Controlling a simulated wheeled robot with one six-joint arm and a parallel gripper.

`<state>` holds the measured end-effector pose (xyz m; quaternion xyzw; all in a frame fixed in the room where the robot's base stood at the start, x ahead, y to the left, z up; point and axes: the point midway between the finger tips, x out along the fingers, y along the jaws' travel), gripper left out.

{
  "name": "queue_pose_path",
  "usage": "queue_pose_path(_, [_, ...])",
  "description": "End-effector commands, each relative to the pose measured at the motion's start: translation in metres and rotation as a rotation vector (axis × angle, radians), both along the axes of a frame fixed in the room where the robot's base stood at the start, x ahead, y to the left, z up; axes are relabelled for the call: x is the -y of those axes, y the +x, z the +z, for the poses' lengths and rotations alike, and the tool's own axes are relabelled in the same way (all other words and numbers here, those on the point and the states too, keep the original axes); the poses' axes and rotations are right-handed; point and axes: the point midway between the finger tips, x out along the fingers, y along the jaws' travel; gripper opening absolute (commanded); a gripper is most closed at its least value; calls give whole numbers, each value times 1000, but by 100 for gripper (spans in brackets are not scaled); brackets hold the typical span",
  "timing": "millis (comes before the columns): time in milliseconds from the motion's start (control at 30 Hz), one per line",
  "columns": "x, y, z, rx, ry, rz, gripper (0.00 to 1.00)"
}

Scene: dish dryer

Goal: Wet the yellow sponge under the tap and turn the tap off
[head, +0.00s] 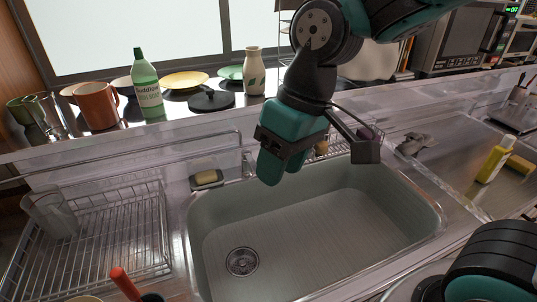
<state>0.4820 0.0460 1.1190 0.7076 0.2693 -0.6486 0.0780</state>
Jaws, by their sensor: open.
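My gripper (283,158) hangs over the back of the sink (310,236), left of its middle. It is open, and I see nothing held in it. A small yellowish sponge (207,177) lies in a dark holder at the sink's back left corner, left of my gripper and apart from it. Another yellow sponge-like block (520,164) lies on the counter at the far right, beside a yellow bottle. The tap is mostly hidden behind my arm and gripper, and I cannot tell its handle's position. No running water shows.
Mugs, plates, a green bottle (148,88) and a patterned bottle (254,72) line the ledge behind. The yellow bottle (494,160) stands at right. The basin is empty, its drain (241,262) visible.

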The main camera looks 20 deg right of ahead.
Motion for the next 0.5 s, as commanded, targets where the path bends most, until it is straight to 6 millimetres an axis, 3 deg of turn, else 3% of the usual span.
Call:
queue_pose_path(33, [3,34,13,-16,-32,-51,45])
queue_pose_path(67, [5,55,15,-21,-51,-87,45])
queue_pose_path(200, [22,142,9,-49,-140,-250,45])
queue_pose_path(333, [36,201,-10,-69,-207,-373,45])
queue_pose_path(500, [48,243,-34,-84,-260,-472,45])
